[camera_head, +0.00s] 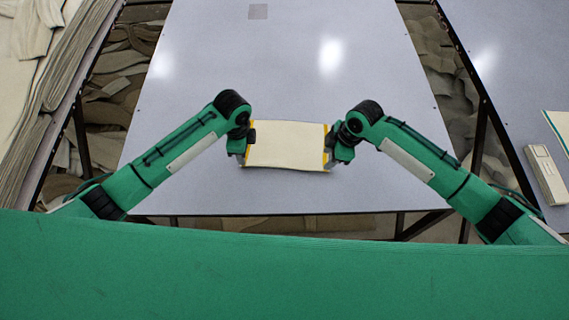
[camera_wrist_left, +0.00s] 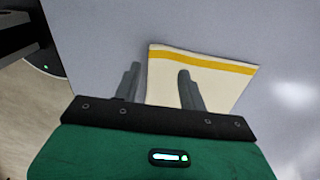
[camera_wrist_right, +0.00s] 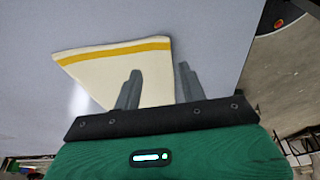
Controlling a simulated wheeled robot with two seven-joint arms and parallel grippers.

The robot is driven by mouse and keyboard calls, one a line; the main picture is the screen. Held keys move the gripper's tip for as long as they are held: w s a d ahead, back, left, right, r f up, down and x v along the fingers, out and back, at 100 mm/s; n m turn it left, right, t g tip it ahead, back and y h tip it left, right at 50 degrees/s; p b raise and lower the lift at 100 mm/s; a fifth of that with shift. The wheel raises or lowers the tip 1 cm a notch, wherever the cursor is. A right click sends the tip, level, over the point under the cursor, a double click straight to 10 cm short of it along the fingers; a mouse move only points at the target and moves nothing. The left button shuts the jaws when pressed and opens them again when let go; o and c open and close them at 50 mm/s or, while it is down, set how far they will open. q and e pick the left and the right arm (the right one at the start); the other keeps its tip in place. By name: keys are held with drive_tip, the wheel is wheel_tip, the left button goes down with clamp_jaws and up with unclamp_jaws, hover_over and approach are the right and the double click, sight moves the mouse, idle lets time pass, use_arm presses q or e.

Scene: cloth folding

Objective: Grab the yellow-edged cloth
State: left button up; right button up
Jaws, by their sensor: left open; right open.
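The cream cloth with yellow edges (camera_head: 286,146) lies on the grey table between my two grippers, yellow bands at its left and right ends. My left gripper (camera_head: 243,158) is open at its left end. In the left wrist view an edge of the cloth (camera_wrist_left: 220,78) runs between the spread fingers (camera_wrist_left: 158,80). My right gripper (camera_head: 332,160) is open at its right end. In the right wrist view an edge of the cloth (camera_wrist_right: 110,70) likewise lies between the spread fingers (camera_wrist_right: 158,80). Contact between fingers and cloth cannot be told.
Piled fabric (camera_head: 35,80) stands at the left. A side table at the right holds a pale box (camera_head: 545,174).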

use_arm(q)
drive_tip(key=shift+f, duration=1.7)
use_arm(e)
drive_tip(key=shift+f, duration=1.7)
use_arm(q)
drive_tip(key=shift+f+b, duration=0.4)
use_arm(e)
drive_tip(key=shift+f, duration=0.35)
use_arm(q)
drive_tip(key=shift+f, duration=0.35)
use_arm(e)
drive_tip(key=shift+f, duration=0.35)
use_arm(q)
drive_tip(key=shift+s+b, duration=0.1)
drive_tip(key=shift+b, duration=0.2)
clamp_jaws()
use_arm(e)
drive_tip(key=shift+s, duration=0.1)
clamp_jaws()
use_arm(q)
drive_tip(key=shift+r, duration=0.1)
use_arm(e)
drive_tip(key=shift+r, duration=0.1)
